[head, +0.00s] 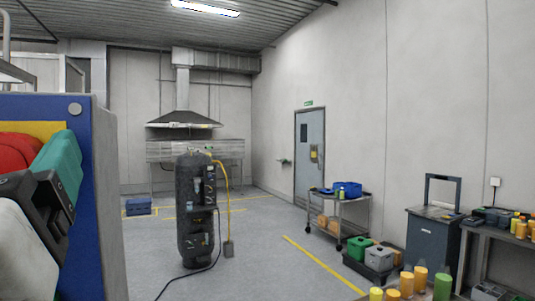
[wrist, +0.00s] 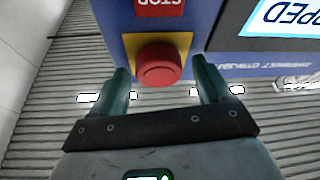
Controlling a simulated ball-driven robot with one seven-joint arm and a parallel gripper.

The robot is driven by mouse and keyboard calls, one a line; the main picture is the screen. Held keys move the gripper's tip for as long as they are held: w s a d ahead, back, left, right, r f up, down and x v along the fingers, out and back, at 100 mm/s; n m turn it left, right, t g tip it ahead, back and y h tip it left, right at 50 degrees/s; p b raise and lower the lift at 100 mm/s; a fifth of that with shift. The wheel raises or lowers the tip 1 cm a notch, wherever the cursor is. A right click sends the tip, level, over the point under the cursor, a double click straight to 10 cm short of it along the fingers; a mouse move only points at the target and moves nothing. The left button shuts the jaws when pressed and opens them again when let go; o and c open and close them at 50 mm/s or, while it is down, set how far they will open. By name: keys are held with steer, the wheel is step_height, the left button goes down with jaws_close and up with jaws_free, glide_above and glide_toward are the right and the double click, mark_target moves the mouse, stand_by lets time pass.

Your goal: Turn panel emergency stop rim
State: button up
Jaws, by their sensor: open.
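The emergency stop is a round red button (wrist: 159,66) on a yellow square plate (wrist: 184,42), set in a blue panel (wrist: 112,20). In the wrist view, my gripper (wrist: 160,67) is open, with one teal finger on each side of the button and a visible gap on both sides. In the head view, the red button (head: 18,150) shows at the far left edge, partly covered by a teal finger and dark gripper parts. The far finger is hidden there. I cannot tell how deep the fingertips reach along the rim.
A red label (wrist: 160,6) and a display screen (wrist: 285,20) sit on the panel near the button. A dark tank (head: 195,215), a trolley (head: 340,215) and a workbench (head: 500,240) stand farther off. The floor between panel and tank is clear.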

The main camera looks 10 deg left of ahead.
steer(key=c, duration=1.1)
steer(key=shift+o, duration=0.2)
steer(key=shift+m+b, duration=0.4)
steer(key=shift+b, duration=0.05)
steer(key=shift+a+m+t+h+b, duration=0.1)
steer(key=shift+m+t+h+b, duration=0.3)
steer(key=shift+m+h+b, duration=1)
steer(key=shift+d+m+t+h+b, duration=0.1)
steer(key=shift+m+t+h+b, duration=0.55)
steer(key=shift+m, duration=1.5)
steer(key=shift+a+m+t+h+b, duration=0.15)
steer(key=shift+m+h+b, duration=0.5)
steer(key=shift+m+b, duration=0.95)
steer(key=shift+m, duration=0.45)
steer(key=o, duration=1.1)
steer(key=shift+c, duration=0.2)
